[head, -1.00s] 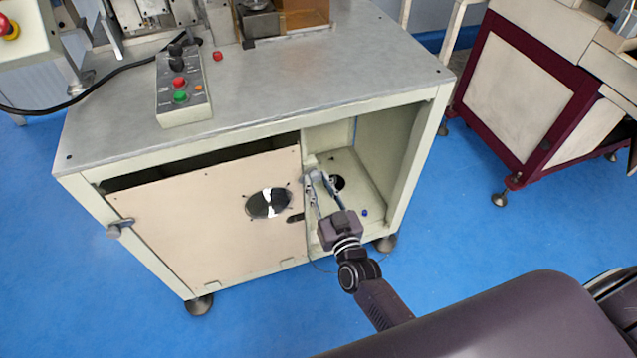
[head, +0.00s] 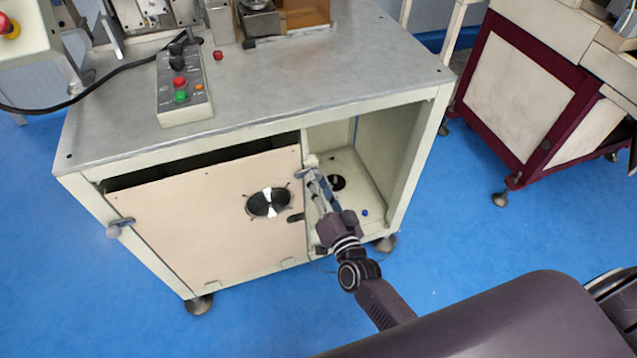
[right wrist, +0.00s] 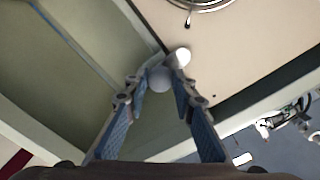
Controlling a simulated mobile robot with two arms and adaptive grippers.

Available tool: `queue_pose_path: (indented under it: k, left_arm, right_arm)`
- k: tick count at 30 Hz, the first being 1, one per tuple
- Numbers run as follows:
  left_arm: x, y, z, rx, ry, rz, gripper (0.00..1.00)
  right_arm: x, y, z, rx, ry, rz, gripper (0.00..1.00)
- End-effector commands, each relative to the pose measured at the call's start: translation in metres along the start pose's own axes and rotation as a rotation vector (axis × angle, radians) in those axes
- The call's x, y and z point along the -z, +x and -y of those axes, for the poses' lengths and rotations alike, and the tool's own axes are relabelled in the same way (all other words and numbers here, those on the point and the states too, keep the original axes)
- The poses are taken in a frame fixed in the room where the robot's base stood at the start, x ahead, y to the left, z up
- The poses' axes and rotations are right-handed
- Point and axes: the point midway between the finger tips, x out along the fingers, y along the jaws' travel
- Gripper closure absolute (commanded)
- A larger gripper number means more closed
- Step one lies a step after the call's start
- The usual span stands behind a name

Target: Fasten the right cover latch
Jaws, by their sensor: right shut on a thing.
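The tan cover panel (head: 185,225) stands in the lower left opening of the machine cabinet. The right cover latch (head: 301,174) is at the panel's upper right edge and is partly hidden by my right gripper. My right gripper (head: 313,179) is shut on the latch, with its fingers reaching up from below. In the right wrist view, the gripper (right wrist: 160,88) has a grey rounded latch knob (right wrist: 159,79) between its fingertips. A whitish round part (right wrist: 181,57) shows just beyond it against the panel. My left gripper is not in view.
The left latch (head: 121,224) is at the panel's left edge. The panel has a round vent (head: 268,203). An open bay (head: 380,140) lies right of the gripper. The control box (head: 183,88) is on the tabletop (head: 300,75). A maroon-framed machine (head: 525,90) stands right.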

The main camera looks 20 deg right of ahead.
Motion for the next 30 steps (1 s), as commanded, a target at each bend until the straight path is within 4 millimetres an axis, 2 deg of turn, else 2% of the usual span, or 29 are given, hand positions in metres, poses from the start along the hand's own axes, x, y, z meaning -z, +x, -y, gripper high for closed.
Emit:
queue_pose_path:
  k: [19, 20, 21, 24, 30]
  left_arm:
    - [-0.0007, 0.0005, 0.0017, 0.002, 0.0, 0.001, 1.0]
    - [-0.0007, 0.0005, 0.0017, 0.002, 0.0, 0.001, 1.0]
    - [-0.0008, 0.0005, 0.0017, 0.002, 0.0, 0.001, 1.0]
    - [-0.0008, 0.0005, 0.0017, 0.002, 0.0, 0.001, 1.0]
    - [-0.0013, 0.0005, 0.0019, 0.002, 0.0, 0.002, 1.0]
  right_arm:
    - [-0.0005, -0.0003, -0.0001, 0.0, 0.052, 0.002, 1.0]
    - [-0.0005, -0.0003, -0.0001, 0.0, 0.052, 0.002, 0.73]
    - [-0.0005, -0.0003, -0.0001, 0.0, 0.052, 0.002, 0.69]
    - [-0.0004, -0.0003, -0.0002, 0.0, 0.052, 0.001, 0.58]
    - [-0.0002, -0.0002, -0.0001, 0.0, 0.052, 0.001, 0.58]
